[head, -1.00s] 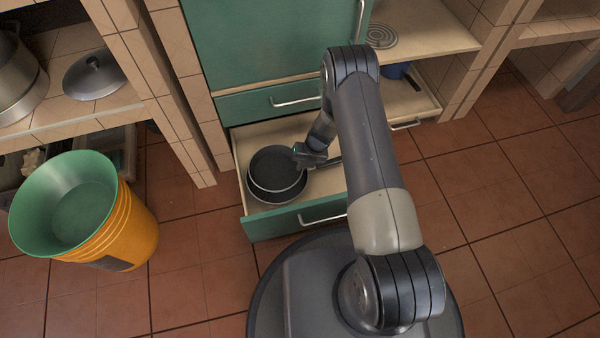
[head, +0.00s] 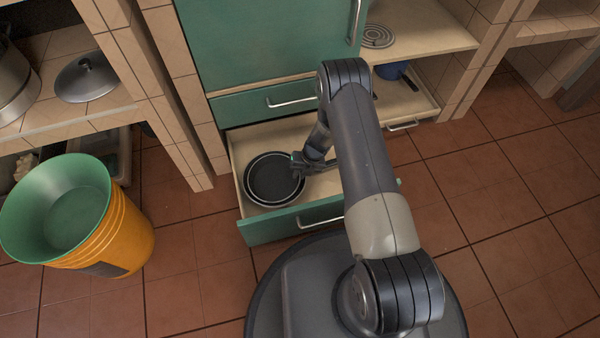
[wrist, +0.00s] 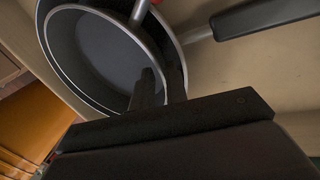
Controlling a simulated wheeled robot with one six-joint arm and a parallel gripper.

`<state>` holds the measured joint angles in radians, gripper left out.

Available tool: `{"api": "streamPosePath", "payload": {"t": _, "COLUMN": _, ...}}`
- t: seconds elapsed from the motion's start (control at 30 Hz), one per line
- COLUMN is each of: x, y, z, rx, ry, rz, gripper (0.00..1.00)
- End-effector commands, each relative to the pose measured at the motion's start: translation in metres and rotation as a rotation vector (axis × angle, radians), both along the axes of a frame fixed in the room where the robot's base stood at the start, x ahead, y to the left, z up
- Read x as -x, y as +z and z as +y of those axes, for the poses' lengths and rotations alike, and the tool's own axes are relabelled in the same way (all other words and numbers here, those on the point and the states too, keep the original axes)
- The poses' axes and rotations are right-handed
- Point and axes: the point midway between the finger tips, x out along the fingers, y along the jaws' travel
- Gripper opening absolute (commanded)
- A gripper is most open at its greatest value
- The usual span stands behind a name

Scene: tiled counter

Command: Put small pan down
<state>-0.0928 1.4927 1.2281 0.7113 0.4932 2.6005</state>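The small pan (head: 273,178), dark with a light rim, sits nested in a larger dark pan (head: 249,199) in the open drawer (head: 239,170). In the wrist view the small pan (wrist: 100,48) lies inside the larger pan's rim (wrist: 44,25). A light metal handle piece rises at its top. My gripper (wrist: 163,88) is at the small pan's near rim, one finger inside the pan and one outside. The fingers are close together with the rim between them, so it appears shut on the pan. In the head view my gripper (head: 298,165) is at the pan's right edge.
The drawer's green front (head: 290,222) and side walls surround the pans. A black handle (wrist: 265,17) lies over the drawer floor in the wrist view. An orange bucket with a green inside (head: 80,220) stands left. A second drawer (head: 405,100) is open at right.

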Motion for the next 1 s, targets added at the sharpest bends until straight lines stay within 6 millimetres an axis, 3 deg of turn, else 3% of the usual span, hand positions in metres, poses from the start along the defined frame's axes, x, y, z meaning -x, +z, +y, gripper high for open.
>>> {"api": "streamPosePath", "payload": {"t": 0.1, "x": 0.000, "y": 0.000, "z": 0.000, "rx": 0.000, "ry": 0.000, "rz": 0.000, "gripper": 0.24}}
{"api": "streamPosePath", "payload": {"t": 0.47, "x": 0.000, "y": 0.007, "z": 0.000, "rx": 0.000, "ry": 0.000, "rz": 0.000, "gripper": 0.24}}
{"api": "streamPosePath", "payload": {"t": 1.0, "x": 0.000, "y": 0.108, "z": -0.032, "rx": 0.000, "ry": -0.001, "rz": 0.000, "gripper": 0.24}}
